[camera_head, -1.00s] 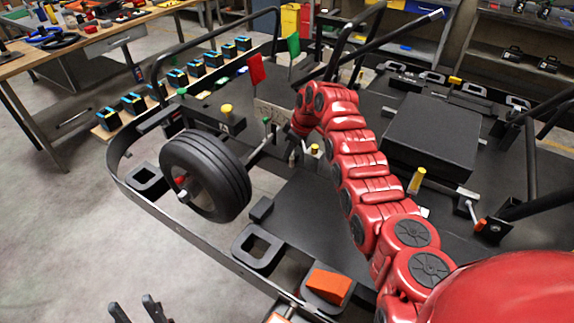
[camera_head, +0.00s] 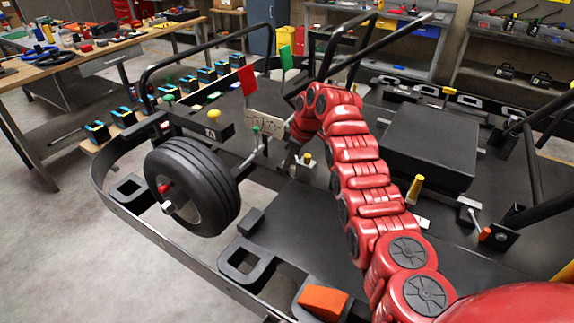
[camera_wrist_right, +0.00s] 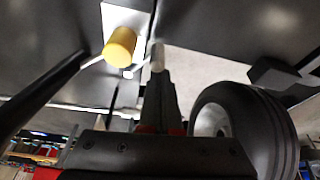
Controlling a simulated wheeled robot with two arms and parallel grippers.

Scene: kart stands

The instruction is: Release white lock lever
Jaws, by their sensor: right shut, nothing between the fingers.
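My right gripper (camera_wrist_right: 158,80) is shut and empty, its fingers pointing away in the right wrist view. A short pale, whitish cylinder end (camera_wrist_right: 157,58) shows right at the fingertips; it looks like the white lock lever, but I cannot tell whether they touch. A yellow knob (camera_wrist_right: 120,46) on a white plate (camera_wrist_right: 123,17) is just left of it. In the head view my right gripper (camera_head: 287,163) reaches down beside the kart's front wheel, near a yellow-topped post (camera_head: 307,158); the lever cannot be made out there. My left gripper is out of view.
Red (camera_head: 247,80) and green (camera_head: 286,58) flags rise behind. An orange wedge (camera_head: 322,302) lies on the near frame. A workbench (camera_head: 100,50) is back left.

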